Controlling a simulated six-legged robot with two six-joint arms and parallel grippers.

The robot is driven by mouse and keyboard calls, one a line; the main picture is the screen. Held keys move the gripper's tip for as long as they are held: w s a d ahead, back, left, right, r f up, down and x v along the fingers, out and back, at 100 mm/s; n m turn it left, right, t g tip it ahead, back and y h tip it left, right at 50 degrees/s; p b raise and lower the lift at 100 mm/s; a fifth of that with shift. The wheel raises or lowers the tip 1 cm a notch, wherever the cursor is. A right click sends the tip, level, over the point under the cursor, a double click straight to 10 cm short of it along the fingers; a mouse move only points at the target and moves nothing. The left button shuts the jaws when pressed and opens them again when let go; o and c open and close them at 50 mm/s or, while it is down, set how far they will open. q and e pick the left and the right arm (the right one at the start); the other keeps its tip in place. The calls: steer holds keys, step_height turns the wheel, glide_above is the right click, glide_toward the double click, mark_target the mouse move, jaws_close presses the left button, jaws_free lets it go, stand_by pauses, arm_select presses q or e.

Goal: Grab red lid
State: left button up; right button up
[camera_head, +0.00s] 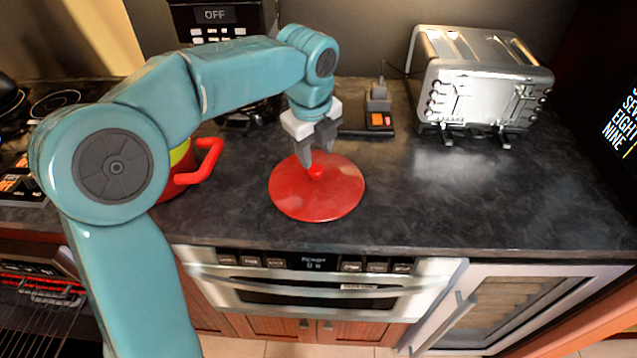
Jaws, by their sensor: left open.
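The red lid (318,199) lies flat on the dark countertop, a round disc with a small red knob at its centre. My left arm comes in from the left and reaches over the counter. My left gripper (318,161) points down at the knob with its grey fingers open. The fingertips are at the knob, one on each side as far as I can see. I cannot tell whether they touch it. My right gripper is not in view.
A red pot (188,170) with a red handle stands left of the lid, partly hidden behind my arm. A silver toaster oven (480,85) stands at the back right. The counter (470,200) right of the lid is clear. A microwave drawer (300,285) is below.

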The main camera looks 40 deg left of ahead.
mark_target(316, 168)
arm_select(q)
steer(key=shift+w+a+f, duration=0.1)
steer(key=shift+a+f, duration=0.1)
steer(key=shift+f, duration=0.55)
steer(key=f, duration=0.2)
steer(key=w+f, duration=0.1)
steer(key=f, duration=0.2)
steer(key=shift+a, duration=0.2)
steer(key=shift+r, duration=0.1)
jaws_close()
